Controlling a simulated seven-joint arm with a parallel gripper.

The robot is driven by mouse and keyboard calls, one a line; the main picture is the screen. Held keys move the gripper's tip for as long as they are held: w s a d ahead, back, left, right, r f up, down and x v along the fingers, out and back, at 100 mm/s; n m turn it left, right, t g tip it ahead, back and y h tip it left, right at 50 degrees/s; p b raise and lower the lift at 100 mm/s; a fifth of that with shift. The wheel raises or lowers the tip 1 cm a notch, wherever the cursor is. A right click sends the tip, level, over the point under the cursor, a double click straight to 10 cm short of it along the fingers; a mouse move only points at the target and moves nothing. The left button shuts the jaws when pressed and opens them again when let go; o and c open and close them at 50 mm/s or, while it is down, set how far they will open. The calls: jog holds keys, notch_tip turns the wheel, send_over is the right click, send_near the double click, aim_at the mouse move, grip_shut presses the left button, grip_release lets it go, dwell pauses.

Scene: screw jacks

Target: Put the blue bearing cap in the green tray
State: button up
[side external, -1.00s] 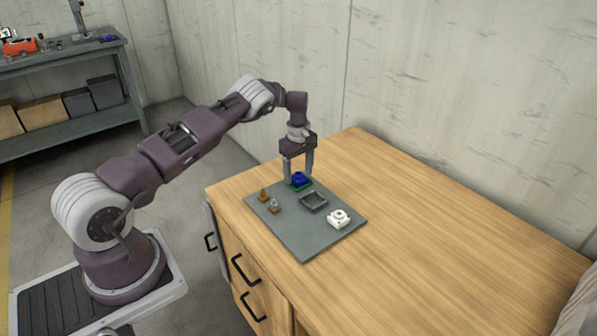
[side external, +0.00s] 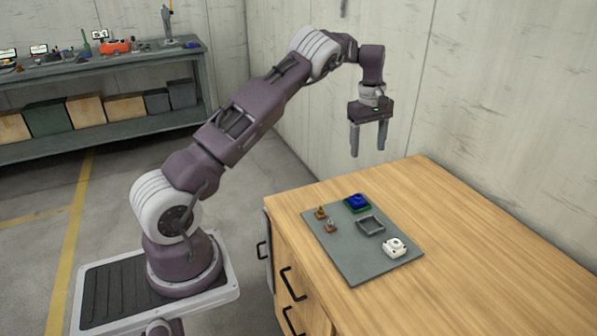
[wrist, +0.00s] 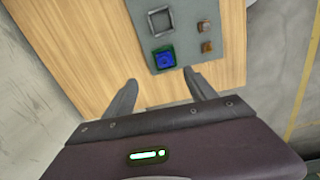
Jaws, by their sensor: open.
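The blue bearing cap (side external: 357,200) sits in the green tray (side external: 350,211) at the back of the grey mat. In the wrist view the blue cap (wrist: 165,59) lies inside the rim of the green tray (wrist: 154,63). My gripper (side external: 368,153) is open and empty, raised well above the tabletop and apart from the cap. In the wrist view my two fingers (wrist: 162,85) are spread, with the tray beyond them.
The grey mat (side external: 352,262) also holds an empty grey tray (side external: 371,225), a white part (side external: 395,247) and two small brown-based pieces (side external: 326,220). The wooden tabletop (side external: 480,255) to the right is clear. A wall stands behind.

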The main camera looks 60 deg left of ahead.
jog(key=s+d+r+m+t, duration=0.1)
jog(key=s+d+r+m, duration=0.2)
jog(key=s+d+r, duration=0.35)
jog(key=s+d+r+m+t, duration=0.1)
jog(key=s+d+r+m, duration=0.25)
jog(key=d+r, duration=0.55)
jog(key=s+d+r+m+t, duration=0.1)
jog(key=s+d+r+m, duration=0.15)
jog(key=s, duration=0.45)
jog(key=s+d+r+m, duration=0.2)
jog(key=s+d+r, duration=0.1)
jog(key=s, duration=0.3)
jog(key=s+d+f+m+t, duration=0.1)
jog(key=s+d+f+m, duration=0.1)
jog(key=s, duration=0.5)
jog(key=s+d+f+m, duration=0.1)
jog(key=s+f+m, duration=0.2)
jog(key=s, duration=0.3)
jog(key=shift+s+d+m+t, duration=0.35)
jog(key=shift+s+m+t, duration=0.05)
jog(key=shift+m, duration=0.2)
